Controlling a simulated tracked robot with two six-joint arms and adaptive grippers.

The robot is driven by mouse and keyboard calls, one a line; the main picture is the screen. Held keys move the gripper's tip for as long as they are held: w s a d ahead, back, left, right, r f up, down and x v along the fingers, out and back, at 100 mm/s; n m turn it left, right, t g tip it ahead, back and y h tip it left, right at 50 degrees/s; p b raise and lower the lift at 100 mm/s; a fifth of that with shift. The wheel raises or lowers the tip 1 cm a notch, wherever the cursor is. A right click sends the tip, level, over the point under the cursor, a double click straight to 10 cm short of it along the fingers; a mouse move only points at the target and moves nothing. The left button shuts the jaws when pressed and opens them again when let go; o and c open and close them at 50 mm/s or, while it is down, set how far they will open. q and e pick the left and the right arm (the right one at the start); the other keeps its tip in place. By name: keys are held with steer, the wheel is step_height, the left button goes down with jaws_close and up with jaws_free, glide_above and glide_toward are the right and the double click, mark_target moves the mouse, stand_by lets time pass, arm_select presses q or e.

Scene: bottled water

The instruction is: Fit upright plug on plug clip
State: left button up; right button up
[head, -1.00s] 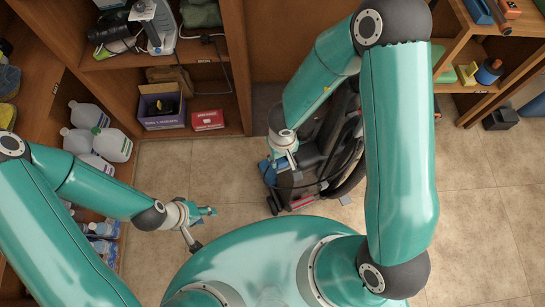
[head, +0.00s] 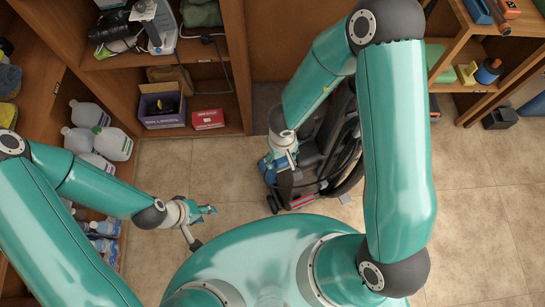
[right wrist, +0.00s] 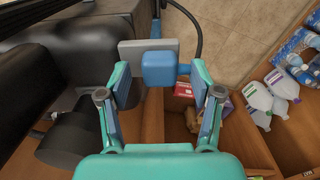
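A black upright vacuum cleaner (head: 325,150) stands on the floor at centre, partly hidden by my right arm. In the right wrist view, a blue block (right wrist: 165,68), perhaps the plug, sits in front of a flat grey plate (right wrist: 130,52), perhaps part of the clip. I cannot tell whether they touch. My right gripper (right wrist: 162,85) is open, its fingers either side of the blue block, with a gap showing on the left. In the head view this gripper (head: 284,165) is beside the vacuum. My left gripper (head: 203,212) hangs over the floor at left; its opening is unclear.
A black cord (right wrist: 195,25) loops near the block. Wooden shelves hold white jugs (head: 114,143), a purple box (head: 161,106) and a red box (head: 208,119). Another shelf stands at right. Tiled floor (head: 480,190) is clear at right.

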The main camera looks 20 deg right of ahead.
steer(key=shift+r, duration=0.1)
steer(key=shift+r, duration=0.1)
step_height(320, 180, up, 12)
steer(key=shift+f, duration=0.2)
stand_by(0.5)
step_height(320, 180, up, 5)
steer(key=p, duration=0.8)
glide_above(281, 160)
step_height(281, 160, up, 5)
steer(key=shift+p, duration=0.7)
stand_by(0.4)
